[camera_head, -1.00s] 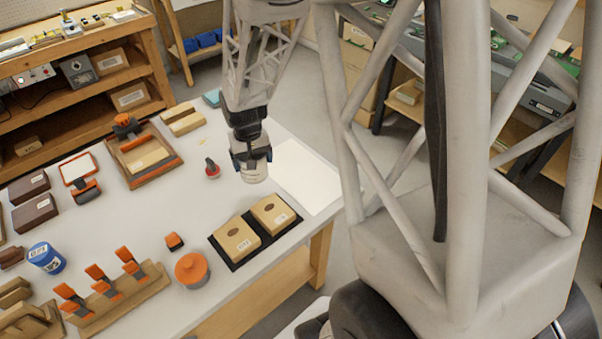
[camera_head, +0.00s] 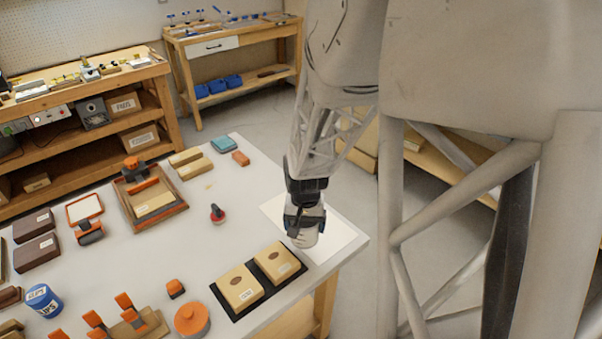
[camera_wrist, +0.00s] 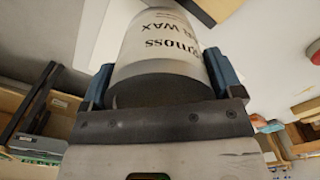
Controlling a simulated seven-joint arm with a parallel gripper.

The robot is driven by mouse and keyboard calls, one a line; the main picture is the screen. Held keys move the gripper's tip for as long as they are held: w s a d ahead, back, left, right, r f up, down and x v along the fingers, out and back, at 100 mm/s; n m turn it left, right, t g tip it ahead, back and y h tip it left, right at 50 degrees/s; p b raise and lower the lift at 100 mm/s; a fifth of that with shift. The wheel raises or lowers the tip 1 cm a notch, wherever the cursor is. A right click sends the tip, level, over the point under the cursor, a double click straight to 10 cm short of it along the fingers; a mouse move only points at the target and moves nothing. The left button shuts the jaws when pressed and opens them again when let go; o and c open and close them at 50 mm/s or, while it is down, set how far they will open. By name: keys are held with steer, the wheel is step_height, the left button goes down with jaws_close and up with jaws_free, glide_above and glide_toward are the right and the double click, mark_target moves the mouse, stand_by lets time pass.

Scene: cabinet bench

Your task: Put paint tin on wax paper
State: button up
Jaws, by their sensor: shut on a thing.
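The paint tin (camera_head: 306,237) is a pale grey-white can. My gripper (camera_head: 304,222) is shut on it, with its fingers on both sides. The wrist view shows the tin (camera_wrist: 168,48) close up between the blue fingers, its printed label partly reading "WAX". The wax paper (camera_head: 338,234) is a white sheet lying flat at the right end of the bench. In the head view the tin appears over the sheet's left-middle part. I cannot tell whether its base touches the paper.
A black tray (camera_head: 234,308) with two tan boxes lies just in front of the sheet. A small red-based tool (camera_head: 217,214) stands to the left. An orange round container (camera_head: 192,319) is near the front edge. The bench between the sheet and the wooden frame (camera_head: 150,195) is mostly clear.

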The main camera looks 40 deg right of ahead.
steer(key=shift+w+r, duration=0.1)
steer(key=w+d, duration=0.2)
steer(key=w, duration=0.2)
steer(key=w+d+f, duration=0.1)
steer(key=w+d, duration=0.2)
steer(key=w, duration=0.2)
steer(key=w+d, duration=0.2)
steer(key=w, duration=0.3)
steer(key=shift+d+f, duration=0.3)
steer(key=shift+d, duration=0.05)
steer(key=shift+f, duration=1.8)
steer(key=shift+f, duration=0.15)
steer(key=o, duration=1)
step_height(320, 180, up, 12)
steer(key=shift+r, duration=0.15)
